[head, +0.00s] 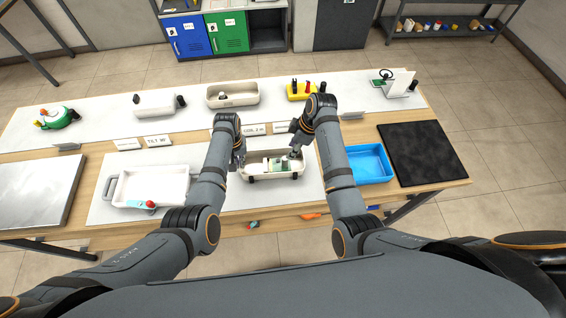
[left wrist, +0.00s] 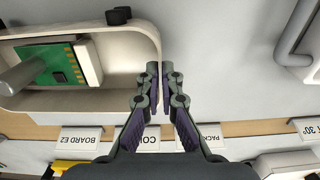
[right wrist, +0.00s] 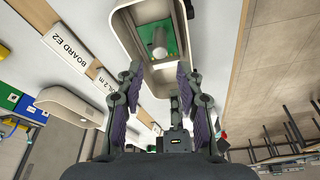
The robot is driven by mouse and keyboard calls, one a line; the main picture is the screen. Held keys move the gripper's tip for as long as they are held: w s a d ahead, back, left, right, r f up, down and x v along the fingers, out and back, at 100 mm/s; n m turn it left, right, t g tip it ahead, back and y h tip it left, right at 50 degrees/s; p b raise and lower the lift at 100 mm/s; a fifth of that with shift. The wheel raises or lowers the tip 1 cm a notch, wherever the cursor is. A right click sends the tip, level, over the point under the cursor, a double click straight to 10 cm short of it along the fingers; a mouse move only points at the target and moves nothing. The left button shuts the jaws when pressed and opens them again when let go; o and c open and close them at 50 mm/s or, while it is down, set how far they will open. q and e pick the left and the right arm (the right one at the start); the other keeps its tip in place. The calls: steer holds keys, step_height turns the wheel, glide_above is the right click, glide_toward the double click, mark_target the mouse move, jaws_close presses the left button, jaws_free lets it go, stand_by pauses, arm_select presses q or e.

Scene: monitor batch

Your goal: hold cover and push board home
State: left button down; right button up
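A cream tray-shaped cover (head: 300,172) sits on the mat at the middle of the bench. A green board (left wrist: 68,64) lies in it, with a grey cylinder (left wrist: 22,74) standing over it; both also show in the right wrist view (right wrist: 172,32). My left gripper (head: 240,163) is at the left end of the cover. In the left wrist view its fingers (left wrist: 160,72) are nearly together on the cover's end wall. My right gripper (head: 293,154) is above the right part of the cover. Its fingers (right wrist: 157,72) are apart with nothing visible between them. How far the board is seated is unclear.
A white tray (head: 150,187) stands left and a blue tray (head: 366,165) right. Behind are another cream tray (head: 233,94), a yellow bin (head: 300,91) and label cards such as BOARD E2 (left wrist: 82,139). A black mat (head: 425,152) at the right is bare.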

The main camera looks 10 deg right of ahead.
steer(key=shift+x, duration=3.45)
steer(key=shift+a, duration=0.1)
jaws_close()
